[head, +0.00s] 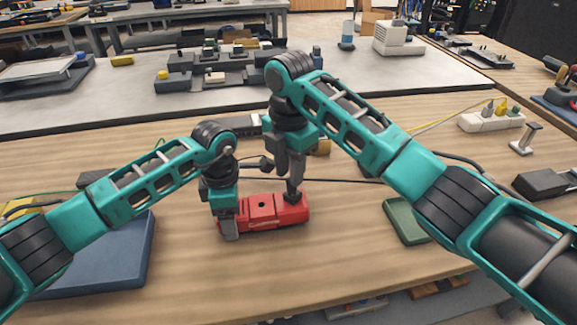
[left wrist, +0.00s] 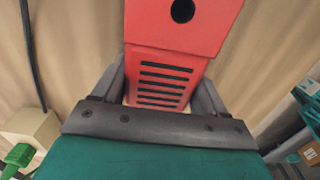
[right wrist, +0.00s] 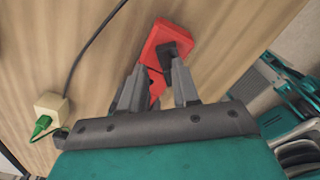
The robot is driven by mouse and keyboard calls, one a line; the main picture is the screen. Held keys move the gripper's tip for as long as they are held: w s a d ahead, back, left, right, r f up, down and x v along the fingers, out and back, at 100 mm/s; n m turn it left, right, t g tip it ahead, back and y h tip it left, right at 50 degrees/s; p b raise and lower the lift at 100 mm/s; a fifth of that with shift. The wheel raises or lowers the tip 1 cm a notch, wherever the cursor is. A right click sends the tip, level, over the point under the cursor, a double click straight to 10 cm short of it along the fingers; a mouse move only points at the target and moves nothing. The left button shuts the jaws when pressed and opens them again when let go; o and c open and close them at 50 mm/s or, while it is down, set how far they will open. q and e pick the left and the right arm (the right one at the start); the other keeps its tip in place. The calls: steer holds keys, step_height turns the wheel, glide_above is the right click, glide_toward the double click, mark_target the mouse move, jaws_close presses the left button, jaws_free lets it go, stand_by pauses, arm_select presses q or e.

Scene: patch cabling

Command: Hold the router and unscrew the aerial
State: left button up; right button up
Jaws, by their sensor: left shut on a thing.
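The red router (head: 262,211) lies on the wooden bench. My left gripper (head: 226,224) is shut on its left end. In the left wrist view the router (left wrist: 165,62) sits between the two fingers, with dark vent slots and a round dark hole on its top. My right gripper (head: 291,180) points down over the router's right end. In the right wrist view its fingers (right wrist: 155,90) stand apart. A black piece at the router's end (right wrist: 170,50), apparently the aerial's base, lies just beyond them. The fingers hide part of it, and I cannot tell whether they touch it.
A blue mat or tray (head: 105,262) lies at the left and a green pad (head: 404,222) at the right. A beige box with a green plug (right wrist: 50,106) and a black cable sits beside the router. A power strip (head: 491,121) stands at the right.

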steer(key=m, duration=0.3)
steer(key=shift+s+a+r, duration=0.1)
steer(key=shift+r, duration=0.05)
steer(key=m, duration=0.4)
steer(key=shift+m, duration=0.3)
steer(key=m, duration=0.6)
steer(key=shift+s+d+m, duration=0.15)
steer(key=shift+d+m, duration=0.15)
steer(key=shift+d, duration=0.1)
steer(key=shift+f, duration=1.55)
